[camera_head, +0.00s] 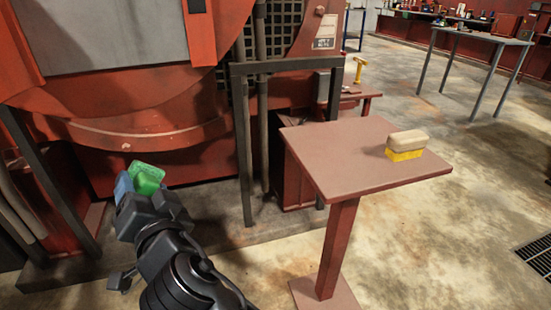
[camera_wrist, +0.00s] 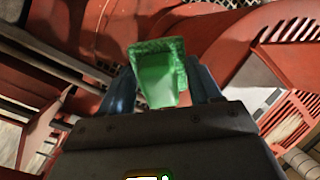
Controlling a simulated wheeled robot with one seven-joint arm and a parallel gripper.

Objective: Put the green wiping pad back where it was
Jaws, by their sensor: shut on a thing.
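The green wiping pad (camera_head: 147,177) is held in my gripper (camera_head: 136,187), in front of the red engine at the left of the head view. In the wrist view the pad (camera_wrist: 158,72) sits between the two blue fingers of my gripper (camera_wrist: 160,85), which are shut on it. The pad is clear of the pedestal table. Part of it is hidden behind the fingers.
A red pedestal table (camera_head: 345,150) stands right of my arm, with a yellow and cream brush or block (camera_head: 405,145) near its right side. The red engine (camera_head: 150,125) and a dark metal frame (camera_head: 240,140) are close by. A grey table (camera_head: 480,37) stands far back right. Open concrete floor (camera_head: 450,240) lies right.

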